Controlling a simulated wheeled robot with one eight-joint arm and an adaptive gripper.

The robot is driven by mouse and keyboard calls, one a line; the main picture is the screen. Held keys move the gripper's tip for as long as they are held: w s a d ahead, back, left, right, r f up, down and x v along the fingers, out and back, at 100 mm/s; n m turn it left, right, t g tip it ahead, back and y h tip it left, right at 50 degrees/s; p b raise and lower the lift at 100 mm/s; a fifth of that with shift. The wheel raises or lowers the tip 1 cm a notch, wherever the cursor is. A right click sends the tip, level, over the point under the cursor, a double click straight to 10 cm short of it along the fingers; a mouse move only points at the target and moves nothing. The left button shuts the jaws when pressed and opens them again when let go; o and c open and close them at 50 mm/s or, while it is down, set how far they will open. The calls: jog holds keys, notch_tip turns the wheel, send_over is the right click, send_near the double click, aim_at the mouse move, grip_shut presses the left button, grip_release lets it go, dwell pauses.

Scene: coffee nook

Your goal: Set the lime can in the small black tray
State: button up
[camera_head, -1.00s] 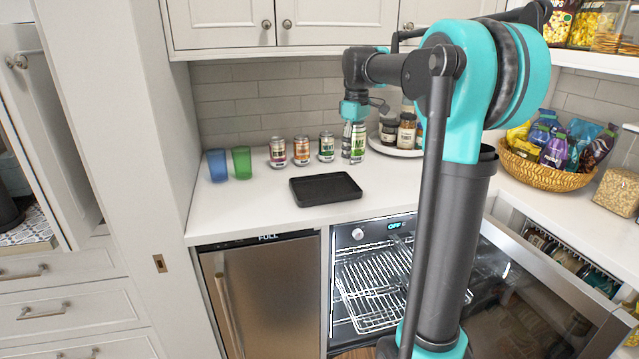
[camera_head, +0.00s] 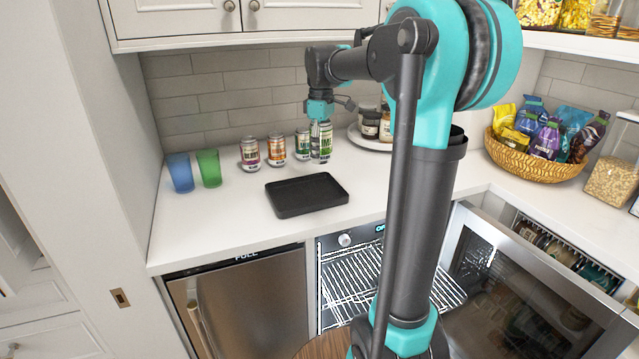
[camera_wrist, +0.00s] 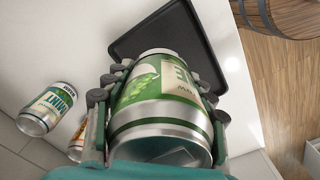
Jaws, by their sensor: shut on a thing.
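The lime can (camera_head: 323,145), green and white with silver ends, is upright in my gripper (camera_head: 320,128), just right of the mint can and behind the tray. In the wrist view the lime can (camera_wrist: 165,95) fills the middle, with the fingers of my gripper (camera_wrist: 163,85) closed on both its sides. I cannot tell exactly how high its base is above the counter. The small black tray (camera_head: 306,203) lies empty on the counter, in front of the can. In the wrist view the tray (camera_wrist: 140,38) shows beyond the can, which hides part of it.
The mint can (camera_head: 302,144) stands close left of the held can, with an orange can (camera_head: 276,149) and a dark-red can (camera_head: 250,154) further left. Green (camera_head: 209,168) and blue (camera_head: 180,172) cups stand at the left. A jar turntable (camera_head: 375,145) is at the right.

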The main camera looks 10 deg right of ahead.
aim_at(321, 192)
notch_tip(321, 192, down, 11)
jog(key=shift+r, duration=0.2)
dwell(0.3)
jog(key=o, duration=1.5)
jog(key=shift+f, duration=0.15)
notch_tip(321, 192, up, 12)
jog(key=shift+r, duration=0.15)
